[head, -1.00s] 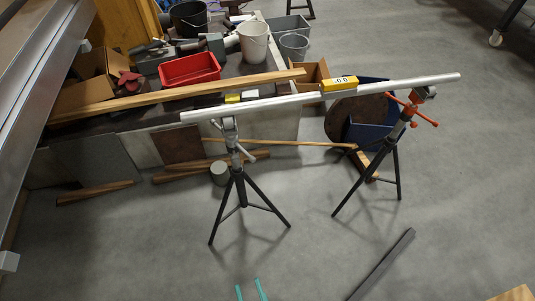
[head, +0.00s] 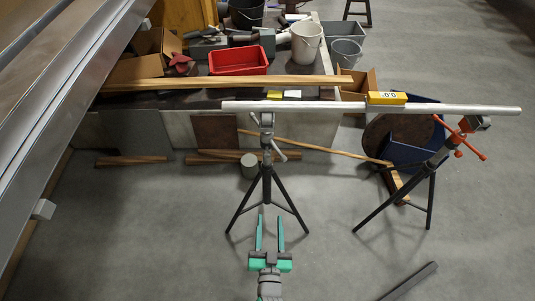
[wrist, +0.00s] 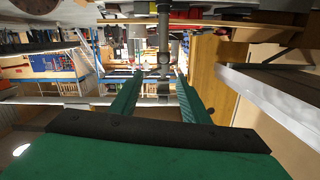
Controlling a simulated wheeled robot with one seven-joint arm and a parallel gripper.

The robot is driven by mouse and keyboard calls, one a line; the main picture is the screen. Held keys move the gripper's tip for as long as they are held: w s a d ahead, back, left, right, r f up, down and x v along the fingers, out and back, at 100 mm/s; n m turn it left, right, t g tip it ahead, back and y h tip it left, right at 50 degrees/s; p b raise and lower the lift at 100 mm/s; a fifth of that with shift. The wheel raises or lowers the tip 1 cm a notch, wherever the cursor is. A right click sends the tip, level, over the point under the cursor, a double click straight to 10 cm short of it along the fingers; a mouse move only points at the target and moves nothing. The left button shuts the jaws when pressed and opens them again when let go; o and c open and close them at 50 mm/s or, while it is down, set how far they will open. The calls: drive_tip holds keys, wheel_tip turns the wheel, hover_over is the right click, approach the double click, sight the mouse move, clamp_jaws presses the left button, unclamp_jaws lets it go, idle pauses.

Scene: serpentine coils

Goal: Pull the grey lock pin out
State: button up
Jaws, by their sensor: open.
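A grey tripod stand (head: 267,170) stands at the middle, with a grey clamp head under a long silver tube (head: 330,106). A short grey pin or handle (head: 279,152) sticks out of its head, to the lower right; I cannot tell for certain that it is the lock pin. My gripper (head: 270,218), with green fingers, is open and empty, in front of the stand and apart from the pin in the head view. In the wrist view a grey upright post (wrist: 163,40) shows beyond and between the open fingers.
A second tripod with an orange clamp (head: 466,135) stands at the right. A yellow level (head: 387,98) sits on the tube. Behind is a bench with a red tray (head: 238,62) and wooden boards (head: 230,82). A grey bar (head: 410,281) lies on the floor at lower right.

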drive_tip(key=m+t, duration=0.1)
approach(267, 156)
drive_tip(key=w, duration=1.1)
drive_tip(key=shift+w+f, duration=0.15)
drive_tip(key=shift+c, duration=0.7)
